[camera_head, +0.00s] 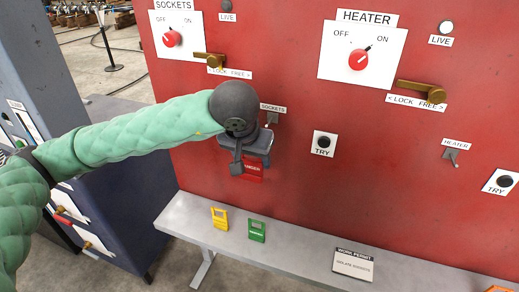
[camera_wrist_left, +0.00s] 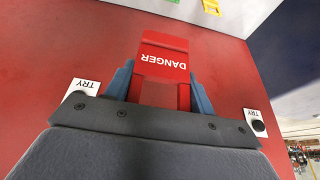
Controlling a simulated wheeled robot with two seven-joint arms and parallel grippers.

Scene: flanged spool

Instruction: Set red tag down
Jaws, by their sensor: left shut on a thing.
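The red tag (camera_head: 253,172) with the word DANGER hangs from my left gripper (camera_head: 256,158) in front of the red panel, above the shelf. In the left wrist view the red tag (camera_wrist_left: 162,60) sits between the two blue fingers of my left gripper (camera_wrist_left: 160,88), which is shut on it. The tag's upper part is hidden behind the gripper in the head view. I cannot tell whether the tag touches the panel. My right gripper is not in view.
A grey shelf (camera_head: 300,260) runs below the panel. A yellow tag (camera_head: 220,218), a green tag (camera_head: 257,231) and a work permit card (camera_head: 353,264) are on it. Bare shelf lies between the green tag and the card. The HEATER knob (camera_head: 360,60) and brass latch (camera_head: 420,91) are at the right.

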